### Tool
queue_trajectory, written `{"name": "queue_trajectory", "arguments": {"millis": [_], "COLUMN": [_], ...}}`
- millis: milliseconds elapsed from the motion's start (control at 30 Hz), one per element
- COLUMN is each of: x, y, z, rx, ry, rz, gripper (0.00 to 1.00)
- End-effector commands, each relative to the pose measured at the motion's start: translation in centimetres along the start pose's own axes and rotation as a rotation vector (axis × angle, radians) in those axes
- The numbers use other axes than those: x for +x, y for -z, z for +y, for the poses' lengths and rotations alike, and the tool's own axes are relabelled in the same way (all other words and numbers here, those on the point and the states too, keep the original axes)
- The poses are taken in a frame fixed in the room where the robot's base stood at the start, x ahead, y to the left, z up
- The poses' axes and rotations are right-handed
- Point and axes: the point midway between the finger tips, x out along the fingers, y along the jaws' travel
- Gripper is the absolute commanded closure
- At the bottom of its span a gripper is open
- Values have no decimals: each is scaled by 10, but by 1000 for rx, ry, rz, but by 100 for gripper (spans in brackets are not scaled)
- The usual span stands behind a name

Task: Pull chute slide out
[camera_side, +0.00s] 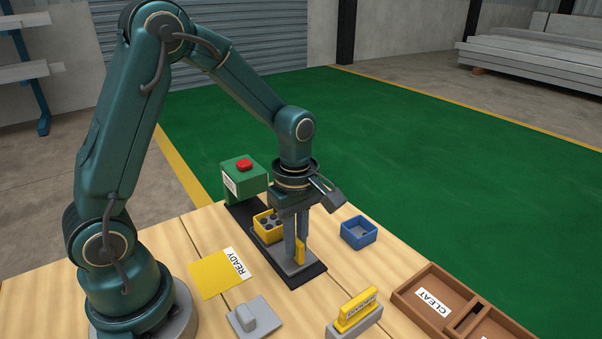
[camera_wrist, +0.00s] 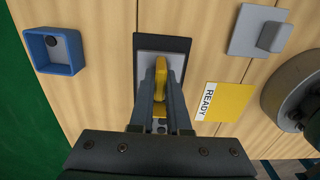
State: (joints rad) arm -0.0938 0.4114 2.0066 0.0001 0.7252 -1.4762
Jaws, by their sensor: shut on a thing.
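The chute slide is a grey plate (camera_side: 287,265) with an upright yellow handle (camera_side: 300,252), lying on a dark base strip (camera_side: 312,277). In the wrist view the grey plate (camera_wrist: 177,63) sits within the dark base (camera_wrist: 184,42), with the yellow handle (camera_wrist: 161,72) above it. My gripper (camera_side: 297,250) points straight down and is shut on the yellow handle; in the wrist view its fingers (camera_wrist: 160,90) lie on both sides of it. A yellow block with round holes (camera_side: 265,222) stands behind the handle, partly hidden by my fingers.
A green box with a red button (camera_side: 243,178) stands at the strip's far end. A blue bin (camera_side: 359,233) is to the right. A yellow READY pad (camera_side: 215,276), grey block on a plate (camera_side: 256,316), yellow-topped block (camera_side: 355,315) and brown CLEAT tray (camera_side: 425,305) lie nearer.

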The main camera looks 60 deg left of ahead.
Motion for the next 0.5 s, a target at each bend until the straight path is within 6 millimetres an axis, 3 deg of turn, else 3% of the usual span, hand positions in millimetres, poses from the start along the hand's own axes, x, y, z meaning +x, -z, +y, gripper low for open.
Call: {"name": "queue_trajectory", "arguments": {"millis": [167,500], "x": [0,0], "y": [-17,-20], "z": [1,1], "rx": [2,-2], "ry": [-6,-5], "rz": [0,-4], "gripper": [100,100]}}
